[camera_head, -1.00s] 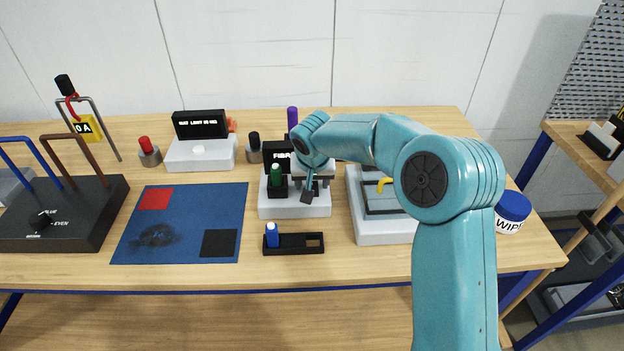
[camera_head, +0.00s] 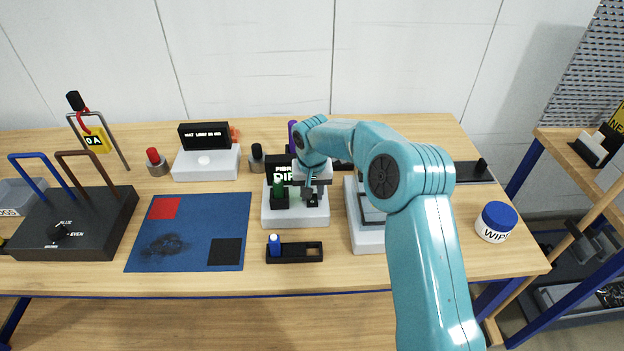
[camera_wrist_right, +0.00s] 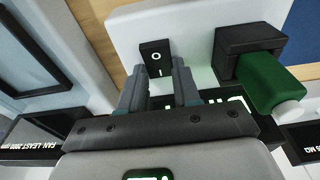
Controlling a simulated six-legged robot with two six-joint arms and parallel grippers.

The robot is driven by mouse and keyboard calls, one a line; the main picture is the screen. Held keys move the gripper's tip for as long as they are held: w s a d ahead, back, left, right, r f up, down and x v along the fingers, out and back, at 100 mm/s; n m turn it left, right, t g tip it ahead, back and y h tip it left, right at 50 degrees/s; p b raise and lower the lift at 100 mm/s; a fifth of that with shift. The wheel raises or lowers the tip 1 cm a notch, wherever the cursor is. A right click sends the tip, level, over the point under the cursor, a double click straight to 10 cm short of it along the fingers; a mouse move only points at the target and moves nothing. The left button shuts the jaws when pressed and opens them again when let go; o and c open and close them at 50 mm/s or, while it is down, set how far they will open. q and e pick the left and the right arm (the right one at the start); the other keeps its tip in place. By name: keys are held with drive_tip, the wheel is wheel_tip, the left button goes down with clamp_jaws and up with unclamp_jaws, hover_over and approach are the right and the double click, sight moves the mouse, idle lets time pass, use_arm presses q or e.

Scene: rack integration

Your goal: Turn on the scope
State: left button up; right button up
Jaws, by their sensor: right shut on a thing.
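The scope (camera_head: 280,217) is a white box with a black screen (camera_head: 282,170) at mid-table. The screen shows "FIBRE" and larger bright text starting "DIR", partly hidden by my right gripper. In the right wrist view a black rocker switch (camera_wrist_right: 155,57) marked O and I sits on the scope's white top. My right gripper (camera_head: 312,190) points down at the scope's right part. In the right wrist view its fingers (camera_wrist_right: 158,72) straddle the switch and are shut on it. A green-bodied plug (camera_wrist_right: 272,88) in a black holder stands beside the switch. My left gripper is out of view.
A black tray (camera_head: 308,259) with a blue cap is in front of the scope. A blue mat (camera_head: 195,225) lies left, a white tray device (camera_head: 368,240) right. A wipes tub (camera_head: 497,222) stands far right. The front table strip is clear.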

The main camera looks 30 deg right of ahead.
sight(312, 202)
drive_tip(key=shift+w+r, duration=0.1)
drive_tip(key=shift+r, duration=0.1)
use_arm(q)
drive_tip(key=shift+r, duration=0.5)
use_arm(e)
drive_tip(key=shift+f, duration=0.1)
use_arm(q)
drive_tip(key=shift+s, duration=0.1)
use_arm(e)
drive_tip(key=o, duration=1.1)
drive_tip(key=shift+c, duration=0.2)
drive_tip(key=shift+r, duration=0.3)
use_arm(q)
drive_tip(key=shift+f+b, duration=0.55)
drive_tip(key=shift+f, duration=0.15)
use_arm(e)
wheel_tip(312, 202, up, 16)
drive_tip(key=s, duration=0.1)
drive_tip(key=shift+s+a+f, duration=0.15)
drive_tip(key=shift+s+a, duration=0.15)
drive_tip(key=shift+a, duration=0.15)
